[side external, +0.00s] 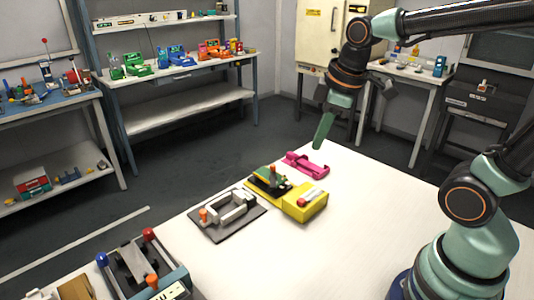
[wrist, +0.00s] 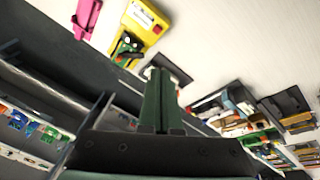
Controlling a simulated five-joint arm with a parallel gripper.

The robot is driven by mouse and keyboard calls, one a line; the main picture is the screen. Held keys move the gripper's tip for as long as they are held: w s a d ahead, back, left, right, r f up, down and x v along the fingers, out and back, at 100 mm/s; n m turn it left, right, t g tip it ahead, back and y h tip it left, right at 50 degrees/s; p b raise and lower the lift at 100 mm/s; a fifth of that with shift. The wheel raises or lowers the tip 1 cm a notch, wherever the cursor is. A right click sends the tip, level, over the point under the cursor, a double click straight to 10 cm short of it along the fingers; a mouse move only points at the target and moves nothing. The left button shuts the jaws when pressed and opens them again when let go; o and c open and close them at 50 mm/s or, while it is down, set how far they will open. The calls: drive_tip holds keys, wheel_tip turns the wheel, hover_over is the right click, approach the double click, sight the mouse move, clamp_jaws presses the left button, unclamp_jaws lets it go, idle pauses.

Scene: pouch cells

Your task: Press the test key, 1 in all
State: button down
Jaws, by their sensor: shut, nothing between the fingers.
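A yellow device (side external: 308,212) lies on the white table, with a green part (side external: 268,178) on top and a red round button (side external: 301,202) on its near right end. No label is readable, so I cannot tell whether the button is the test key. The yellow device also shows at the top of the wrist view (wrist: 136,18). My gripper (side external: 319,147) is shut and empty, its green fingers pointing down in the air above the table's far edge, apart from the device. In the wrist view the closed fingers (wrist: 157,72) point toward the devices.
A pink holder (side external: 306,164) lies behind the yellow device. A grey-based clamp fixture (side external: 228,216) with an orange knob is at its left. A larger fixture (side external: 145,270) with blue and red knobs stands front left. The table's right side (side external: 370,215) is clear.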

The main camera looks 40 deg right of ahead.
sight(302, 201)
drive_tip(key=w+d+f+n+g, duration=0.2)
drive_tip(key=w+f+n+g, duration=0.1)
drive_tip(key=n, duration=0.8)
drive_tip(key=shift+w+d+f, duration=0.3)
drive_tip(key=shift+w+f, duration=0.35)
drive_tip(key=shift+w, duration=0.35)
drive_tip(key=shift+f, duration=0.1)
wheel_tip(302, 201, down, 14)
drive_tip(key=shift+r, duration=0.1)
drive_tip(key=shift+s+f, duration=0.1)
drive_tip(key=shift+f, duration=1.05)
drive_tip(key=shift+r, duration=0.1)
wheel_tip(302, 201, up, 14)
drive_tip(key=shift+w+r, duration=0.2)
drive_tip(key=shift+w, duration=0.1)
